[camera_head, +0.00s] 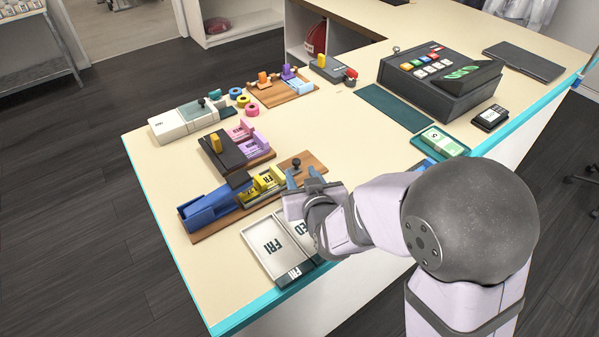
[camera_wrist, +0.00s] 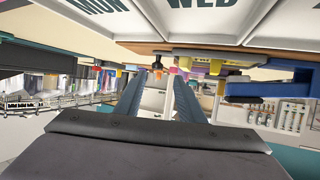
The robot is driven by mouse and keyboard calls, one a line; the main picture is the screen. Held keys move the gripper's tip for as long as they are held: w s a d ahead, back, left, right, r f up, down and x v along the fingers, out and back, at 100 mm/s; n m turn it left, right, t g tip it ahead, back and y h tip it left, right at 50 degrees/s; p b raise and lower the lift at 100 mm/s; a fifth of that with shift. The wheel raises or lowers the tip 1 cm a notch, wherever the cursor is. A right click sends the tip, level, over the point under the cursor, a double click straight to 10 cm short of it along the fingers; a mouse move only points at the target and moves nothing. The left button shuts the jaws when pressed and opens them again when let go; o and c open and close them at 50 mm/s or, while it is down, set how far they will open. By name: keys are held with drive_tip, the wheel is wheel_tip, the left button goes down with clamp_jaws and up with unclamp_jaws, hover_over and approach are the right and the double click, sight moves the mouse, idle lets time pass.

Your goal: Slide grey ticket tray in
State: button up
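No piece is clearly marked as the grey ticket tray. A pale grey, flat tray with FRI and WED compartments (camera_head: 264,246) lies at the near table edge, partly hidden by my arm. Another candidate is the cream unit with a grey-green part and dark knob (camera_head: 190,117), at the far left. My gripper (camera_head: 303,177) is above the table beside the wooden board's right end, near the dark knob (camera_head: 296,163). Its two blue-grey fingers stand apart in the wrist view (camera_wrist: 158,97), with nothing seen between them.
The wooden board (camera_head: 313,160) carries a blue holder (camera_head: 207,206) and yellow FRI pieces (camera_head: 262,182). Behind it stands a dark unit (camera_head: 219,151) with pink and purple pieces. The black register (camera_head: 440,82) and green-topped tray (camera_head: 442,142) are at right. The table middle (camera_head: 335,120) is clear.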

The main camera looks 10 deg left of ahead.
drive_tip(key=shift+s+d+r, duration=0.25)
drive_tip(key=shift+s, duration=0.35)
drive_tip(key=shift+d, duration=0.3)
drive_tip(key=d+g+p, duration=0.1)
drive_tip(key=d, duration=0.1)
drive_tip(key=s+d+g+h+p, duration=0.1)
drive_tip(key=d, duration=0.2)
drive_tip(key=s+d+g+h+p, duration=0.1)
drive_tip(key=d, duration=0.1)
drive_tip(key=shift+d+f, duration=0.4)
drive_tip(key=s+d+f+m+g+h, duration=0.1)
drive_tip(key=s+d+f+m+g, duration=0.1)
drive_tip(key=s+d+g, duration=0.2)
drive_tip(key=s+d+f+m+g+h+b, duration=0.1)
drive_tip(key=s+d+g, duration=0.4)
drive_tip(key=s+d, duration=0.5)
drive_tip(key=s+f+m+h, duration=0.1)
drive_tip(key=s+f, duration=0.1)
drive_tip(key=s, duration=0.2)
drive_tip(key=shift+s+d+f+m+b, duration=0.3)
drive_tip(key=shift+d+f, duration=0.05)
drive_tip(key=shift+d, duration=0.05)
